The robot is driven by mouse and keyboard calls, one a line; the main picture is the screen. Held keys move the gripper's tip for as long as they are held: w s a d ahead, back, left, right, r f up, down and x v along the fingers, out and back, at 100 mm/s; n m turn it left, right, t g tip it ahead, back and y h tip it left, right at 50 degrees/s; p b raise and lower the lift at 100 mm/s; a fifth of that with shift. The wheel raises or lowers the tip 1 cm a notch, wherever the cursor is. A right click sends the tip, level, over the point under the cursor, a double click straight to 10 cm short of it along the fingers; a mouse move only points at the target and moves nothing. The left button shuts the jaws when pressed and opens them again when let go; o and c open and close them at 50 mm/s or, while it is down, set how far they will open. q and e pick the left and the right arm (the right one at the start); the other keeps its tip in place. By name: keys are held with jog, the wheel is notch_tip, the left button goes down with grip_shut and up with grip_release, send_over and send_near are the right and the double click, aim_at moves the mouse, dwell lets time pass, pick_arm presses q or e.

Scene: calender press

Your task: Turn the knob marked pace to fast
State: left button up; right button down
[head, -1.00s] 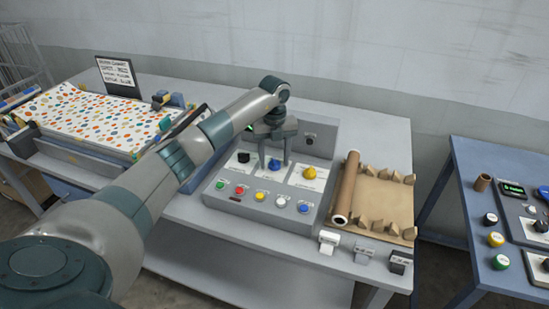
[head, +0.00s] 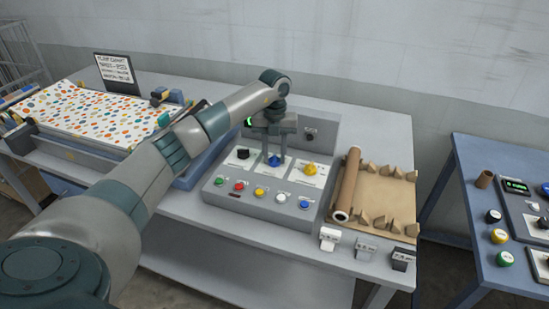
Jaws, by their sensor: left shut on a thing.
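The control panel (head: 268,205) on the grey table has a row of three knobs on white label plates: a black knob (head: 242,154), a blue knob (head: 274,160) and a yellow knob (head: 310,168). The plate lettering is too small to read, so I cannot tell which knob is marked pace. My left gripper (head: 274,155) points down over the middle knob and is shut on the blue knob, with a finger on each side. The fingers partly cover its plate. My right gripper is not in view.
Several coloured buttons (head: 259,192) line the panel's front. A brown paper roll (head: 349,185) lies to its right, a spotted sheet (head: 95,113) on a machine to its left. A blue table (head: 475,190) stands at right.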

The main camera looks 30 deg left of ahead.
pick_arm(q)
jog(key=m+b, duration=0.2)
jog(key=m, duration=0.1)
jog(key=shift+f+m+b, duration=0.15)
jog(key=shift+m+b, duration=0.15)
jog(key=m+b, duration=0.2)
jog(key=m, duration=0.2)
jog(key=shift+m+b, duration=0.4)
jog(key=shift+m, duration=0.5)
jog(key=shift+r, duration=0.2)
jog(key=o, duration=1)
jog(key=shift+o, duration=0.2)
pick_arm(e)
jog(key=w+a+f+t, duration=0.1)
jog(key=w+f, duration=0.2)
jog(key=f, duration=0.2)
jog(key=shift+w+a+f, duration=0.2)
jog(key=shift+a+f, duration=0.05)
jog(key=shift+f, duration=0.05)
pick_arm(q)
jog(key=shift+r+b, duration=0.1)
jog(key=shift+b, duration=0.2)
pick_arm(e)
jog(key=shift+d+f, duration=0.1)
